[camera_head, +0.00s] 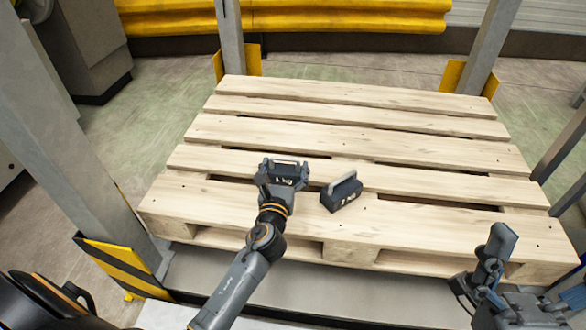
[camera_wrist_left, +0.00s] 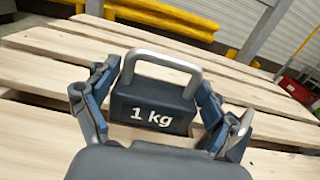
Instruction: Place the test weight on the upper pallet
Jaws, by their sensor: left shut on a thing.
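A dark test weight marked 1 kg (camera_head: 284,174) with a silver handle is between the fingers of my left gripper (camera_head: 282,170), over the near part of the wooden pallet (camera_head: 400,232). In the left wrist view my left gripper (camera_wrist_left: 152,108) is shut on this weight (camera_wrist_left: 150,112), the handle up. I cannot tell whether its base touches the boards. A second similar weight (camera_head: 342,194) stands on the pallet just right of my left gripper. My right gripper (camera_head: 530,285) is at the lower right, its fingers apart and empty, partly cut off by the frame.
Grey rack posts (camera_head: 70,150) with yellow guards (camera_head: 118,262) stand around the pallet, one close left of my left arm. A yellow barrier (camera_head: 290,18) runs behind. The far and right boards of the pallet are clear, with gaps between them.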

